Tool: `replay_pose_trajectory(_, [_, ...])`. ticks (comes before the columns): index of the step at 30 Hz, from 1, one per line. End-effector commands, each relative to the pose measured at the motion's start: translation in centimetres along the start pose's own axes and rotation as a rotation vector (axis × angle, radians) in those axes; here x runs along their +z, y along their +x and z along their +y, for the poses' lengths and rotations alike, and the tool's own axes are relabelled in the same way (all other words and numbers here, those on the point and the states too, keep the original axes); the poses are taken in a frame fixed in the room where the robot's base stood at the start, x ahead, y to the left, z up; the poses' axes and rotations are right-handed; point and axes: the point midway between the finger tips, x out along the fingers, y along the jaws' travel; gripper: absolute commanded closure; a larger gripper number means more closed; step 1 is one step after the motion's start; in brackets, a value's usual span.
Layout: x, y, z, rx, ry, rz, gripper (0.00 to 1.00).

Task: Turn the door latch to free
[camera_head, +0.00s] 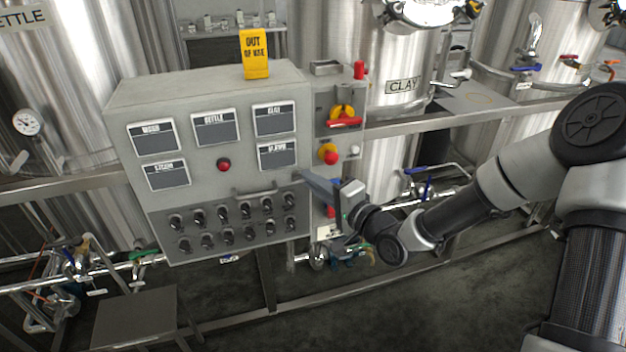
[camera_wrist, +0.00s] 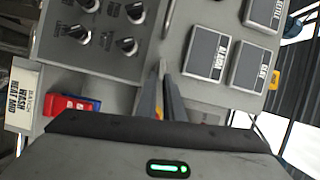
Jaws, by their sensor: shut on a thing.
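The grey control cabinet (camera_head: 208,100) stands in the middle of the head view, with its front door facing me. My gripper (camera_head: 302,177) reaches the right edge of that door from the right, just below the lowest right display. In the wrist view my gripper's two fingers (camera_wrist: 160,72) are close together, pointing at the cabinet front between the knobs and the displays. They are shut on a small part there, which I take to be the door latch. The fingers hide it, so its angle cannot be told. The door looks closed.
A bar handle (camera_head: 258,188) and several black knobs (camera_head: 232,222) sit left of my gripper. A red-and-yellow switch (camera_head: 343,117) and a red button (camera_head: 329,156) are close above. A yellow tag (camera_head: 254,54) stands on top. Steel tanks and pipes lie behind.

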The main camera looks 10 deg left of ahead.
Motion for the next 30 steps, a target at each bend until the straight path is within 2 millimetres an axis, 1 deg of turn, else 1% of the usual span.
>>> replay_pose_trajectory(9, [0.02, 0.25, -0.08, -0.052, 0.101, -0.001, 1.00])
replay_pose_trajectory(25, [0.04, 0.32, -0.25, -0.062, 0.118, -0.001, 1.00])
replay_pose_trajectory(26, [0.04, 0.32, -0.26, -0.062, 0.118, -0.002, 0.87])
replay_pose_trajectory(27, [0.05, 0.32, -0.25, -0.062, 0.118, -0.002, 0.80])
replay_pose_trajectory(28, [0.05, 0.32, -0.24, -0.061, 0.118, -0.002, 0.75])
replay_pose_trajectory(30, [0.07, 0.31, -0.18, -0.060, 0.118, -0.002, 0.73])
